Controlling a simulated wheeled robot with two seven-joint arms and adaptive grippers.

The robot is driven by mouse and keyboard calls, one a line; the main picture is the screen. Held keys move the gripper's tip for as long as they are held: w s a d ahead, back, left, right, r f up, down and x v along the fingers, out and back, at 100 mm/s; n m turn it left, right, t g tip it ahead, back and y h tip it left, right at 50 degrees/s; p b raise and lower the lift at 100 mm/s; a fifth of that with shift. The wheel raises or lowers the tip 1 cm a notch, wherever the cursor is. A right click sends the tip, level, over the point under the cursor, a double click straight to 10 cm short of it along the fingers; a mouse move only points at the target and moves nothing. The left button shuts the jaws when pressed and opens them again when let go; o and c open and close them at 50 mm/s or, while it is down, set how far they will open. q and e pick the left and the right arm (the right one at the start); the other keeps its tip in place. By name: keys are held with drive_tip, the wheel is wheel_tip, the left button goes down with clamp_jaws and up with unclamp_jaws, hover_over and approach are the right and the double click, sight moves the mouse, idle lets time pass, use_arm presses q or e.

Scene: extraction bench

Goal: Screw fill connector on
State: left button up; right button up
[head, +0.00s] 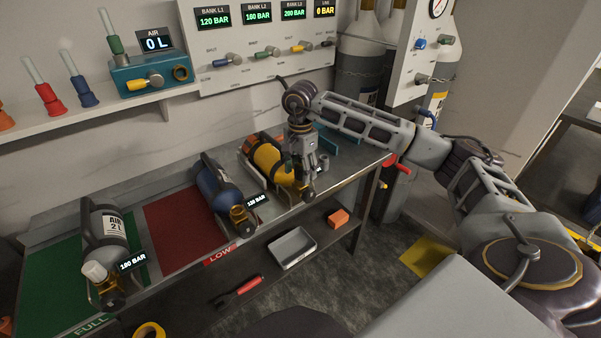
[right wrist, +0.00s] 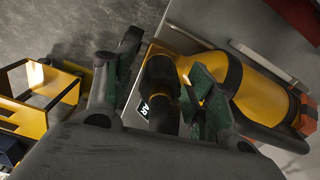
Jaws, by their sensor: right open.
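A yellow cylinder (head: 268,160) lies in a cradle at the right end of the bench, its valve end toward the front. My right gripper (head: 306,192) points down over that valve end and hides part of it. In the right wrist view the open fingers (right wrist: 152,92) stand either side of a dark valve part (right wrist: 160,80). One finger is close beside the yellow cylinder (right wrist: 255,90); I cannot tell whether it touches. A display (right wrist: 145,108) shows partly below the valve. I cannot pick out the fill connector. My left gripper is not in view.
A blue cylinder (head: 217,182) reading 130 BAR and a grey cylinder (head: 103,222) reading 180 BAR lie to the left. A valve panel (head: 235,75) is behind. A grey tray (head: 293,248) and an orange block (head: 338,217) sit on the lower shelf. The red mat (head: 175,235) is partly bare.

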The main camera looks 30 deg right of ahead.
drive_tip(key=shift+n+b, duration=0.35)
drive_tip(key=shift+n, duration=1.75)
drive_tip(key=c, duration=1.2)
drive_tip(key=shift+o, duration=0.2)
drive_tip(key=shift+m+p, duration=0.3)
drive_tip(key=shift+m, duration=1.5)
drive_tip(key=o, duration=1.2)
drive_tip(key=shift+r, duration=0.1)
